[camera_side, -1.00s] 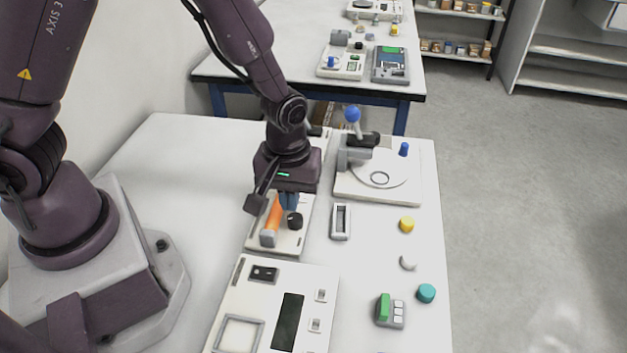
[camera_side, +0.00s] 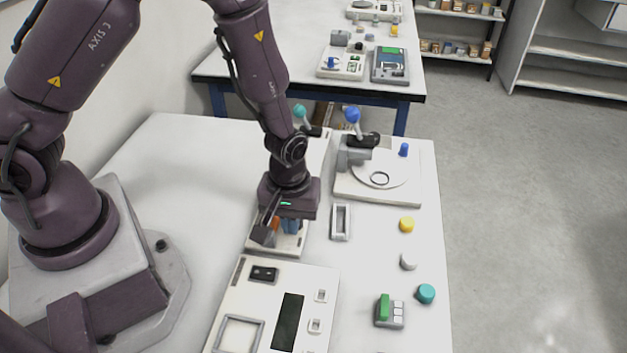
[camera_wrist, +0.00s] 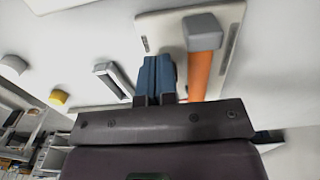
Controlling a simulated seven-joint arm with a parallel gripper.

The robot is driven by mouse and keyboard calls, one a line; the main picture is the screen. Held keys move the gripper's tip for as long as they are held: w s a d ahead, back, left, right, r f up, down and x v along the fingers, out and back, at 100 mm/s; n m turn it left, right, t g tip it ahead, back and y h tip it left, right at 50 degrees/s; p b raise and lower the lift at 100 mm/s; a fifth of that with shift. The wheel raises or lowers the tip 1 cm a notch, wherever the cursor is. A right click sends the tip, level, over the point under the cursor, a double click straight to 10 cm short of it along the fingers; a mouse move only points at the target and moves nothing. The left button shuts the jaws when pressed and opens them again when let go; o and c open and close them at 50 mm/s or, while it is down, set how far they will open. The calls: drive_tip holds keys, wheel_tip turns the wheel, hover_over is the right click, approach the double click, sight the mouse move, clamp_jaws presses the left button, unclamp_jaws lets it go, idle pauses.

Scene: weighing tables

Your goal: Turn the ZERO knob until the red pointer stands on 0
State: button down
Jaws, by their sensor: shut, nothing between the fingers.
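My gripper (camera_side: 291,226) is low over a small pale plate (camera_side: 291,244) with an orange handle (camera_side: 276,222). Its blue fingers are shut together and empty. In the wrist view the shut fingers (camera_wrist: 157,62) are in front of the plate (camera_wrist: 160,22), beside the orange handle (camera_wrist: 199,75) with its grey end block (camera_wrist: 203,32). A black knob that showed on this plate earlier is hidden now behind my gripper. I cannot tell whether the fingers touch it. I see no ZERO label and no red pointer in these frames.
A pale console (camera_side: 257,304) with a dark display is in front of the plate. A grey slotted block (camera_side: 340,222) stands to the right. Behind are a board with a ring (camera_side: 421,196) and a blue-ball lever (camera_side: 352,115). Yellow (camera_side: 407,224) and teal (camera_side: 426,294) pieces lie along the right edge.

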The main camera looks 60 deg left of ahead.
drive_tip(key=shift+w+a+f, duration=0.2)
drive_tip(key=shift+w+f, duration=0.15)
drive_tip(key=shift+f, duration=0.15)
idle(0.3)
drive_tip(key=shift+a, duration=0.35)
drive_tip(key=shift+s+d, duration=0.1)
drive_tip(key=shift+s, duration=0.05)
drive_tip(key=shift+s+d, duration=0.15)
drive_tip(key=shift+d, duration=0.05)
drive_tip(key=shift+s+d+r, duration=0.1)
drive_tip(key=shift+r, duration=1.45)
drive_tip(key=shift+s+d+r, duration=0.1)
drive_tip(key=shift+r, duration=1.4)
